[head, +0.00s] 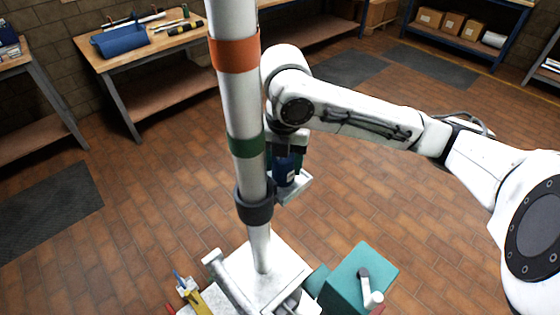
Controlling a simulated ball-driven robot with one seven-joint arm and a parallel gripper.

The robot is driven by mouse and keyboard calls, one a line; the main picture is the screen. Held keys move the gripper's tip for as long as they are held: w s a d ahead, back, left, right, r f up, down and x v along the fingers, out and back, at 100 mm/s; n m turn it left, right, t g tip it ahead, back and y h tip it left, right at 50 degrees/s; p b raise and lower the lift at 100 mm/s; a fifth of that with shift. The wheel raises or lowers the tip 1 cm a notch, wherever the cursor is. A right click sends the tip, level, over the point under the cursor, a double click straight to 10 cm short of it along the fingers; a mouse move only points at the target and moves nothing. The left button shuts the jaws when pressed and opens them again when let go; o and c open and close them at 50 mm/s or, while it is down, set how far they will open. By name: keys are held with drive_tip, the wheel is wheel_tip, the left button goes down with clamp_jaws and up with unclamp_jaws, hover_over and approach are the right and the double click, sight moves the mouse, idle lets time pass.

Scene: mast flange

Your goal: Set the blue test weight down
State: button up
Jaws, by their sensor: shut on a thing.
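The blue test weight (284,172), with a small white label, shows partly behind the mast (233,110). My gripper (287,156) points down and is shut on it from above. The weight is upright, right over a small pale shelf (300,187) beside the dark collar (256,203) on the mast. I cannot tell whether its bottom touches the shelf. The mast hides the left part of the shelf, and the fingers are hard to make out.
The mast, with orange and green bands, stands close on the left of my gripper. Below are a pale base plate (283,262), a teal box (345,287) and a yellow tool (196,300).

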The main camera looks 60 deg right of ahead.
drive_tip(key=shift+f, duration=0.25)
drive_tip(key=o, duration=1.2)
drive_tip(key=shift+r, duration=0.1)
wheel_tip(320, 180, up, 12)
drive_tip(key=shift+r, duration=0.15)
